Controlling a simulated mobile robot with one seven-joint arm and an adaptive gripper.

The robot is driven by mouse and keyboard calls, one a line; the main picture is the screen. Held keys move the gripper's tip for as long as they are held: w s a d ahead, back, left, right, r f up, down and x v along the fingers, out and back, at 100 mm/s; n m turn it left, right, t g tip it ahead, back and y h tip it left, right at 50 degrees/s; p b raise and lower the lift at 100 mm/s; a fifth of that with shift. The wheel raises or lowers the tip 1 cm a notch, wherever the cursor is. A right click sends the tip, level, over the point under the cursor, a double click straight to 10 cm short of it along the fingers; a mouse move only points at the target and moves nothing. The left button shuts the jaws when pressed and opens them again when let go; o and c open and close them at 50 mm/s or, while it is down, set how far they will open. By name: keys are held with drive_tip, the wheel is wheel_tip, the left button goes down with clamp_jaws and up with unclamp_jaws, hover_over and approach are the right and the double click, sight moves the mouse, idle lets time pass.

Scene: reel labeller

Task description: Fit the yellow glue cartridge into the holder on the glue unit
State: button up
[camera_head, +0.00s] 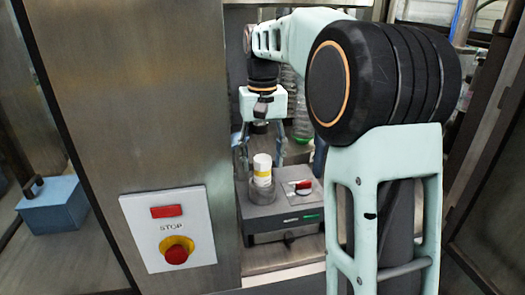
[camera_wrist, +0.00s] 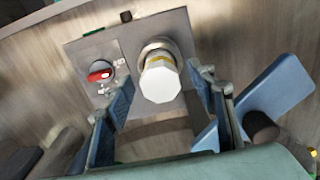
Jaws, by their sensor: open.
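The yellow glue cartridge shows in the head view as a white cylinder (camera_head: 262,168) with a yellow band. It stands upright in the round grey holder (camera_head: 262,190) on the glue unit (camera_head: 285,212). In the wrist view the cartridge's white end (camera_wrist: 158,82) faces me, with the holder's rim (camera_wrist: 160,46) around its far end. How deep the cartridge sits is hidden.
A red rotary switch (camera_head: 303,186) is on the glue unit's top, right of the holder; the wrist view also shows it (camera_wrist: 100,72). A steel panel with a STOP button (camera_head: 177,252) stands at left front. Green bottles (camera_head: 302,125) stand behind.

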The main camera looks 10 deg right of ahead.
wheel_tip(320, 180, up, 12)
idle(0.6)
drive_tip(key=shift+f, duration=0.1)
